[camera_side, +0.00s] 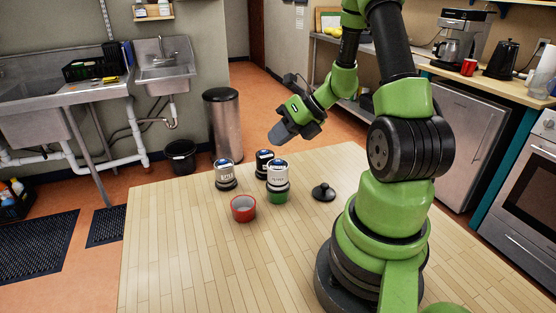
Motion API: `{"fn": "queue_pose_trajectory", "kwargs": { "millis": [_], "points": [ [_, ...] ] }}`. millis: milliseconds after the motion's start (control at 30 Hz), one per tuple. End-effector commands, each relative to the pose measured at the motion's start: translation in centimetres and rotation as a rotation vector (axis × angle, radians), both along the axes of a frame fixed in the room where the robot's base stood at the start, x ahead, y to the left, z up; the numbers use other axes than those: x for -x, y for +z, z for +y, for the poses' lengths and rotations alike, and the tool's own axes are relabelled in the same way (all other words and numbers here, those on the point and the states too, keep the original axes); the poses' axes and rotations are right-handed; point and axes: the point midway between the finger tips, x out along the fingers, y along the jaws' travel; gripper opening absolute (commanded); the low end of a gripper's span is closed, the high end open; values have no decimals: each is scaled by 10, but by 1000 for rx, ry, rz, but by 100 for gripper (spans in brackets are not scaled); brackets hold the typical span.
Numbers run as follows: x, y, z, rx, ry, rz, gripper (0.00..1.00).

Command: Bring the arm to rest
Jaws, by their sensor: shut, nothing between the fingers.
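My gripper (281,134) hangs in the air above the far part of the wooden table (200,275), over and behind the canisters. It points down and to the left. It is shut and holds nothing. My green and black arm rises from its base at the table's right side and bends over toward the gripper. The gripper is apart from everything on the table.
Below the gripper stand a white canister (224,174), a dark canister (263,161) and a white canister (279,173) above a green container (278,197). A red bowl (243,209) is in front. A black lid (323,192) lies to the right. The table's front left is clear.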

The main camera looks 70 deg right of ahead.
Motion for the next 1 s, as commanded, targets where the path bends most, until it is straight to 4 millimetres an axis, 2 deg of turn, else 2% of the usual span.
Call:
{"fn": "queue_pose_trajectory", "kwargs": {
  "millis": [233, 1000],
  "points": [
    [0, -15, 0, 0, 0, 1, 0],
    [0, -16, 0, 2, 0, 1, 0]
  ]
}}
